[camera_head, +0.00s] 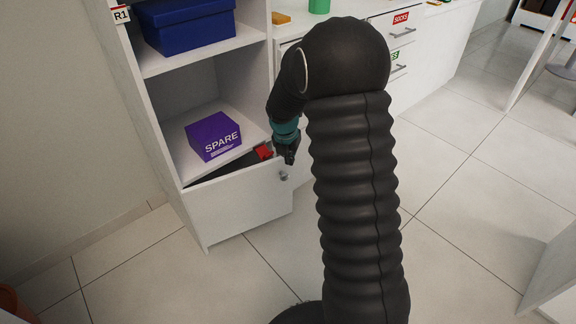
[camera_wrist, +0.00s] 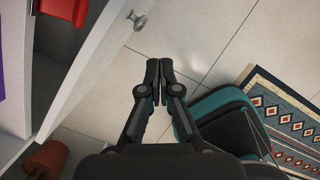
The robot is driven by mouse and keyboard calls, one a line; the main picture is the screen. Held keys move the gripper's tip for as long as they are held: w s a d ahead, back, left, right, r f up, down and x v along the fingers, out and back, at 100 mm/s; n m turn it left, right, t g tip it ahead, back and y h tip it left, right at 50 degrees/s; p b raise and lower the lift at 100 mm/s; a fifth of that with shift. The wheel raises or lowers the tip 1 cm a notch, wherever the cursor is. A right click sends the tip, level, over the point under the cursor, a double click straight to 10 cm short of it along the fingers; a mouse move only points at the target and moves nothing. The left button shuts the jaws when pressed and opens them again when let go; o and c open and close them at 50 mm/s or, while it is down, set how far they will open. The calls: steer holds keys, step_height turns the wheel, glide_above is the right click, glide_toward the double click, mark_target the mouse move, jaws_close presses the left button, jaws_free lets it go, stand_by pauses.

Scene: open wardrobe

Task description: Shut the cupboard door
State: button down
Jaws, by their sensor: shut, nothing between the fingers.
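The white cupboard door (camera_head: 238,208) is at the bottom of the tall shelf unit in the head view. It stands ajar, with a gap above it showing the dark inside and a red object (camera_head: 264,152). Its round metal knob (camera_head: 283,175) is near the free edge. My gripper (camera_head: 290,160) is shut and empty, close to the knob and the door's free edge. In the wrist view the shut fingertips (camera_wrist: 159,66) are over the floor, apart from the door (camera_wrist: 88,68) and the knob (camera_wrist: 136,19). The hinges cannot be seen.
A purple SPARE box (camera_head: 213,136) and a blue box (camera_head: 186,24) sit on the shelves above. A white drawer counter (camera_head: 400,75) stands to the right. A patterned rug (camera_wrist: 285,120) and a terracotta pot (camera_wrist: 47,158) show in the wrist view. Tiled floor in front is clear.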

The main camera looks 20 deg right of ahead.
steer(key=s+d+m+t+y+b, duration=0.2)
steer(key=d+m+b, duration=0.4)
steer(key=m, duration=1)
steer(key=w+a+f+m, duration=0.2)
steer(key=w+f+m, duration=0.6)
steer(key=m, duration=0.2)
steer(key=shift+w+a+m+p, duration=0.3)
